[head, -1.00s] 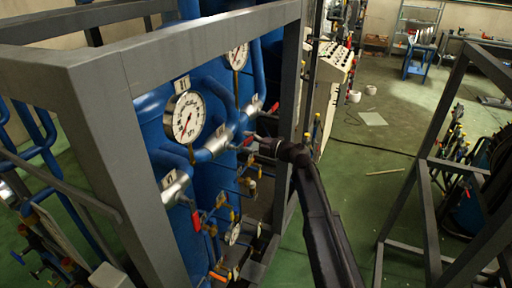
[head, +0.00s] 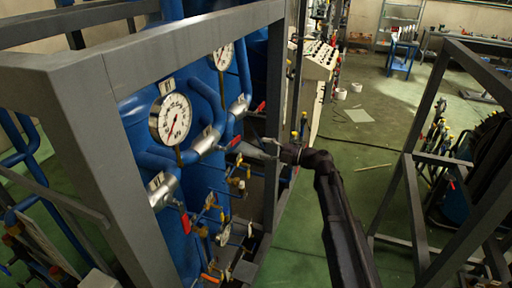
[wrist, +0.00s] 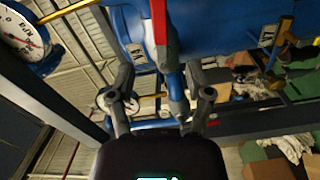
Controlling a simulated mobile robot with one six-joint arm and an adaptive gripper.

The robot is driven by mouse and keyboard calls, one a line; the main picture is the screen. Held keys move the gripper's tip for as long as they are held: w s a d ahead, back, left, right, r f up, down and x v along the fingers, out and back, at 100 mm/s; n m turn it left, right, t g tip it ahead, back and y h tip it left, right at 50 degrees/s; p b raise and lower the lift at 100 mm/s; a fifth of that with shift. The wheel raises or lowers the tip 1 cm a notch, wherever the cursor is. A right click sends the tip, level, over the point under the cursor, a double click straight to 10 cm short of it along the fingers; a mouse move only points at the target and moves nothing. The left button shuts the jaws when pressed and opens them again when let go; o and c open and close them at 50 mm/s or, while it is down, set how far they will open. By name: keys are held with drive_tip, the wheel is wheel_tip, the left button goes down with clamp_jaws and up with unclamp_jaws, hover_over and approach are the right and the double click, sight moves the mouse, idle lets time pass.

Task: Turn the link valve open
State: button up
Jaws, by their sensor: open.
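Several valves with red handles sit on the blue pipework in the head view; which one is the link valve I cannot tell for sure. One red handle (head: 234,142) is just left of my gripper (head: 258,147), beside a silver pipe fitting. In the wrist view a red handle (wrist: 159,22) hangs in front of a blue pipe, beyond my fingertips. My gripper (wrist: 160,78) is open, its two fingers apart with nothing clearly held between them. A blue fitting shows behind the fingers. Contact with the handle cannot be made out.
A grey steel frame (head: 90,130) encloses the blue vessels, and its right post (head: 274,130) stands close to my gripper. A pressure gauge (head: 170,119) is on the left. Smaller valves and pipes crowd below. Green floor (head: 350,190) is free to the right, before another frame (head: 415,190).

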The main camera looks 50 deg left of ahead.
drive_tip(key=shift+w+d, duration=0.15)
drive_tip(key=shift+d, duration=0.15)
